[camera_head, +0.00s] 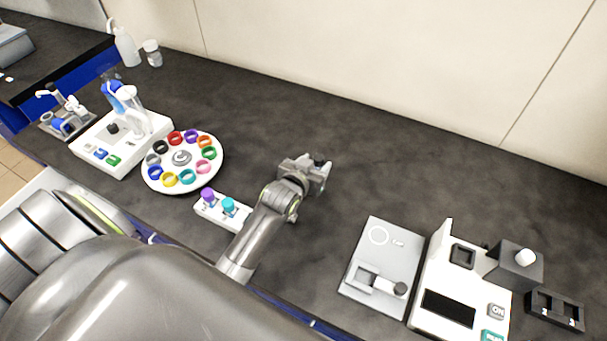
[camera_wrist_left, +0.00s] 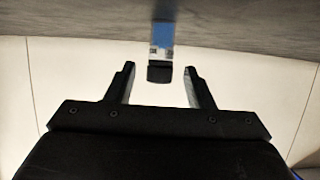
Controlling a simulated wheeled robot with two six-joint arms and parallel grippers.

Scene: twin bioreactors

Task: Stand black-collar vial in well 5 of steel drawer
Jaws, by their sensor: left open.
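The black-collar vial shows in the left wrist view (camera_wrist_left: 161,42), with a blue band and a black collar, against the grey bench. My left gripper (camera_wrist_left: 159,69) is open, and the collar shows in the gap between its fingertips, touching neither in the picture. In the head view my left gripper (camera_head: 319,172) is over the middle of the bench, and it largely hides the vial there. I cannot make out a steel drawer or its numbered wells. My right gripper is not in view.
A round white carousel (camera_head: 182,181) with coloured rings and a white block (camera_head: 222,213) with purple and teal caps lie left. A grey plate (camera_head: 378,238) and a white device (camera_head: 440,275) with buttons stand right, beside a black rack (camera_head: 556,311).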

